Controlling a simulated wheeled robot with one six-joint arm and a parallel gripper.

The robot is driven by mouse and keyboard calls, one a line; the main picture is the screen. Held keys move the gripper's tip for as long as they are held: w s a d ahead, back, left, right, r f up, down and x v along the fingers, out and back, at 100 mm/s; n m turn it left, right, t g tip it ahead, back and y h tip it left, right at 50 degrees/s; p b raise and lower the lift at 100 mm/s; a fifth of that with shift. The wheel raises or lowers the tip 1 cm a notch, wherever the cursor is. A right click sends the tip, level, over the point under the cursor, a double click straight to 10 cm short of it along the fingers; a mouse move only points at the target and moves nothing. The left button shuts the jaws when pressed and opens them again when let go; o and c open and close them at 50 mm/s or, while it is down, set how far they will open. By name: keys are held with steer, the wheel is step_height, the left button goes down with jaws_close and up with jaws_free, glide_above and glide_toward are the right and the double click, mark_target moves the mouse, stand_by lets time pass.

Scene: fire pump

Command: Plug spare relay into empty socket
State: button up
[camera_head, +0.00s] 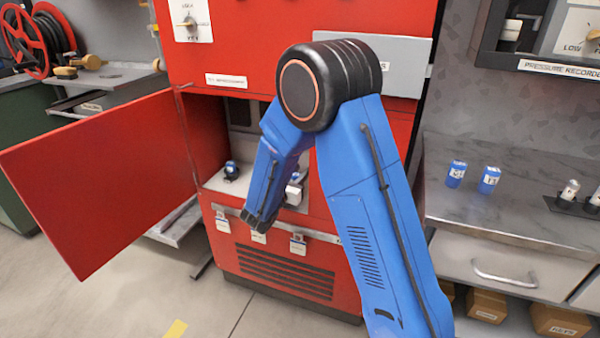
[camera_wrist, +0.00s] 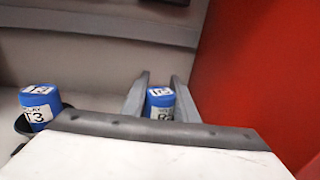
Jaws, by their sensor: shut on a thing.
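My gripper (camera_wrist: 160,100) is inside the red cabinet (camera_head: 285,225), near its right wall. Its two grey fingers are shut on a blue relay (camera_wrist: 160,104) with a white top label. The white gripper body hides the relay's lower part, so I cannot tell whether it touches a socket. A second blue relay, marked "T3" (camera_wrist: 40,107), stands to the left in a dark round socket (camera_wrist: 22,125). It also shows in the head view (camera_head: 231,169). My blue arm hides most of the gripper in the head view.
The red cabinet door (camera_head: 105,180) stands open to the left. The cabinet's red right wall (camera_wrist: 255,75) is close beside the gripper. White tags hang along the cabinet's front ledge.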

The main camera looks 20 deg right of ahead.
steer(key=o, duration=1.1)
steer(key=v, duration=1.7)
steer(key=shift+s+a, duration=0.1)
steer(key=shift+a, duration=0.1)
